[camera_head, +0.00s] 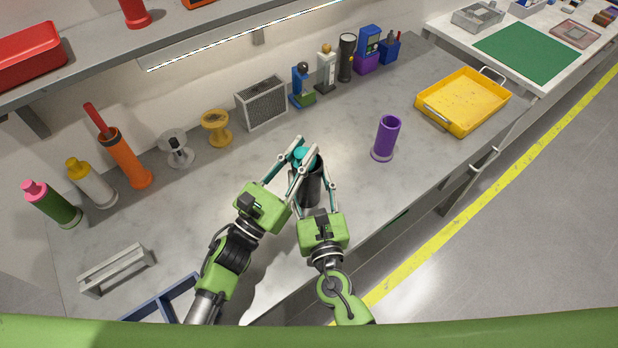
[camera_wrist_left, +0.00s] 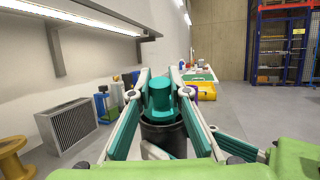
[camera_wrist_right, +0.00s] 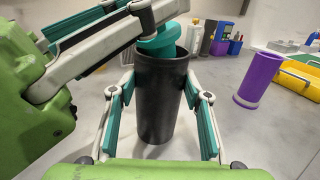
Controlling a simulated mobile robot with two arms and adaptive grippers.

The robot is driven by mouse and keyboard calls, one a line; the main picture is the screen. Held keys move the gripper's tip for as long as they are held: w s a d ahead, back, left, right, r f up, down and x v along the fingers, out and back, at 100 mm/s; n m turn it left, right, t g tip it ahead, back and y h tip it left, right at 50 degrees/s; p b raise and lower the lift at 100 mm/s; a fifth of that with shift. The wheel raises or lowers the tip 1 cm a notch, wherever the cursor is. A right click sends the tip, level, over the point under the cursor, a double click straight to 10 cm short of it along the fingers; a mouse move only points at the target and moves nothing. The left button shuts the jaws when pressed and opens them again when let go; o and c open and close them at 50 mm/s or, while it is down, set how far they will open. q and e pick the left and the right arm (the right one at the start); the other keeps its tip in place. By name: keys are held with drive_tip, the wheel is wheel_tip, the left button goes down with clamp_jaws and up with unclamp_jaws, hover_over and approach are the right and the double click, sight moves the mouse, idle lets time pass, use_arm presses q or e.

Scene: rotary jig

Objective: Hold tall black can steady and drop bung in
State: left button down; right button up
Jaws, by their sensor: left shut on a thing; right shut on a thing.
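The tall black can (camera_wrist_right: 160,95) stands upright on the grey bench, and it also shows in the head view (camera_head: 310,189). My right gripper (camera_wrist_right: 163,92) is shut around the can's sides, one finger on each side. The teal bung (camera_wrist_left: 161,99) has a narrow knob above a wider flange. My left gripper (camera_wrist_left: 161,88) is shut on the bung and holds it over the can's mouth. In the right wrist view the bung (camera_wrist_right: 160,38) is at the can's rim, partly hidden by the left fingers. I cannot tell how far it sits inside.
A purple cylinder (camera_head: 385,138) stands on the bench to the right. A yellow tray (camera_head: 463,102) lies farther right. Spools, bottles and a grey vented box (camera_head: 262,103) line the back. A blue frame (camera_head: 165,300) lies front left. The bench between the can and purple cylinder is clear.

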use_arm(q)
drive_tip(key=shift+f, duration=0.35)
drive_tip(key=c, duration=1.8)
unclamp_jaws()
drive_tip(key=shift+a+f, duration=0.1)
drive_tip(key=shift+s+a+f, duration=0.15)
drive_tip(key=shift+s, duration=0.2)
drive_tip(key=s+a, duration=0.2)
drive_tip(key=s, duration=0.1)
drive_tip(key=s+a, duration=0.3)
drive_tip(key=s, duration=0.1)
drive_tip(key=s+a, duration=0.3)
drive_tip(key=s, duration=0.1)
drive_tip(key=shift+a+f, duration=0.2)
drive_tip(key=shift+f, duration=0.05)
use_arm(e)
drive_tip(key=o, duration=1.2)
